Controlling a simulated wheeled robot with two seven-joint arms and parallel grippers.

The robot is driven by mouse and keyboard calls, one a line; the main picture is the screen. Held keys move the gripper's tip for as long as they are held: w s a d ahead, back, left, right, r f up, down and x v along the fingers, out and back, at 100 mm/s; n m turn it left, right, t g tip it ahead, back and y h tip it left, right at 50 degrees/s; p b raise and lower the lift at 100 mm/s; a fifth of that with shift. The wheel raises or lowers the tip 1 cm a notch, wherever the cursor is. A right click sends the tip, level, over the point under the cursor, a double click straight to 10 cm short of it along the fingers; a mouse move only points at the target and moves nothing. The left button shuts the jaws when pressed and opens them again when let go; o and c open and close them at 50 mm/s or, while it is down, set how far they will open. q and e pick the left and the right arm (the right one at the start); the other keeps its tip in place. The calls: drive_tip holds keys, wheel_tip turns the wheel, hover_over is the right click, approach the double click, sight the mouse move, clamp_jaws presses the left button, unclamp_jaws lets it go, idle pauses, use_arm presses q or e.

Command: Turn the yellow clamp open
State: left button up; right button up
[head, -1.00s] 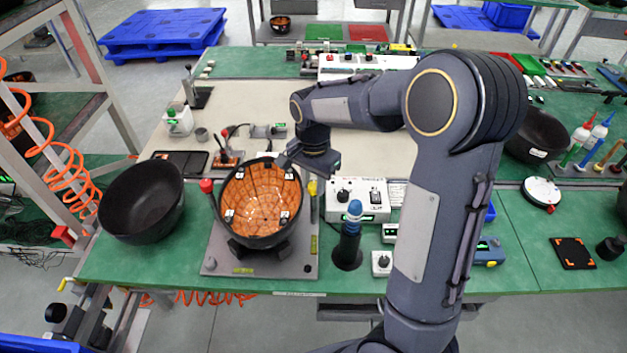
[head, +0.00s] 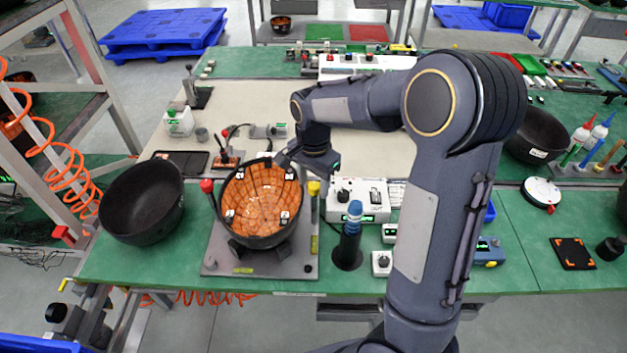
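The yellow clamp (head: 313,188) stands at the right edge of the grey fixture plate (head: 300,262), beside a black bowl (head: 222,225) with an orange gridded inside. A red clamp (head: 207,186) stands at the bowl's left side. My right gripper (head: 281,160) is over the bowl's back right rim, up and left of the yellow clamp and apart from it in the picture. Its fingers are small and dark, so I cannot tell whether they are open or whether they touch the rim. My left gripper is not in view.
An empty black bowl (head: 141,203) stands left of the plate. A dark stand with a blue-topped tool (head: 350,235) and a white control box (head: 358,200) are to the right. My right arm covers the middle right of the green bench (head: 395,280).

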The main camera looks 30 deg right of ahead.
sight(314, 185)
wheel_tip(314, 185, up, 8)
drive_tip(key=shift+f, duration=0.1)
idle(0.4)
idle(0.4)
